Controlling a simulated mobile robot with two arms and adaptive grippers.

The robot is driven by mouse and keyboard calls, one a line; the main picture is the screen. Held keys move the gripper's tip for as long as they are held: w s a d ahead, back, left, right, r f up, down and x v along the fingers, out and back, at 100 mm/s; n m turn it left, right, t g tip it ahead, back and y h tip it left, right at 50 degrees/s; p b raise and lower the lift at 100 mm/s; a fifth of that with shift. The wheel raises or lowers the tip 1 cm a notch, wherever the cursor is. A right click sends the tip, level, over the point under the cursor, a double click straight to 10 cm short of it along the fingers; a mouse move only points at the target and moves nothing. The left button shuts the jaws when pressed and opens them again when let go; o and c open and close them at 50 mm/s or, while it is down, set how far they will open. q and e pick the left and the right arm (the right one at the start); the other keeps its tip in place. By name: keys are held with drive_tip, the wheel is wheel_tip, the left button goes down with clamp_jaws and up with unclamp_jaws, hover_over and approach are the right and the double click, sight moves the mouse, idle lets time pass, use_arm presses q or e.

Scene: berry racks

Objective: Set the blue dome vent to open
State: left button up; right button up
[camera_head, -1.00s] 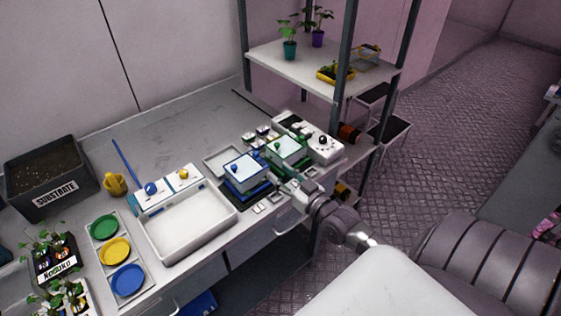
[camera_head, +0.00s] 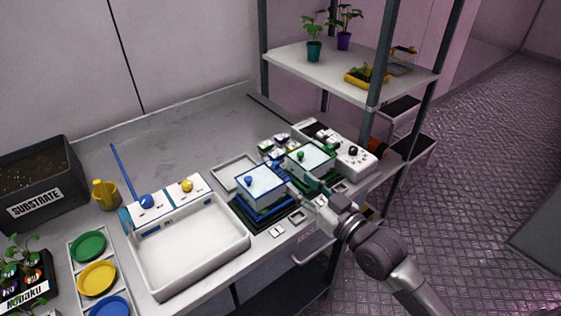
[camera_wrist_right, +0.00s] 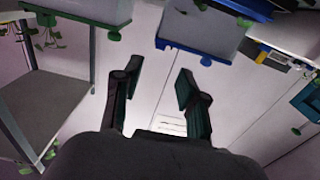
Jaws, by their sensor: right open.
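The blue dome (camera_head: 261,187) is a clear, pale-topped box on a blue base, on the bench in the head view. A small blue knob (camera_head: 248,181) stands on its top; I cannot tell the vent's setting. My right gripper (camera_head: 308,190) is at the right side of the blue dome, close to the front of the green dome (camera_head: 309,158). Whether it touches either cannot be told. In the right wrist view the gripper (camera_wrist_right: 157,88) is open with nothing between its fingers. A blue-edged part (camera_wrist_right: 240,10) shows at the top there. My left gripper is out of view.
A shelf rack (camera_head: 345,75) rises at the back right. The bench behind the tray is mostly clear.

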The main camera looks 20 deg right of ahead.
sight(277, 164)
drive_tip(key=p+x, duration=0.1)
drive_tip(key=x, duration=0.8)
drive_tip(key=shift+w+f, duration=0.1)
drive_tip(key=shift+w, duration=0.2)
drive_tip(key=shift+w+a, duration=0.2)
drive_tip(key=shift+w, duration=0.15)
clamp_jaws()
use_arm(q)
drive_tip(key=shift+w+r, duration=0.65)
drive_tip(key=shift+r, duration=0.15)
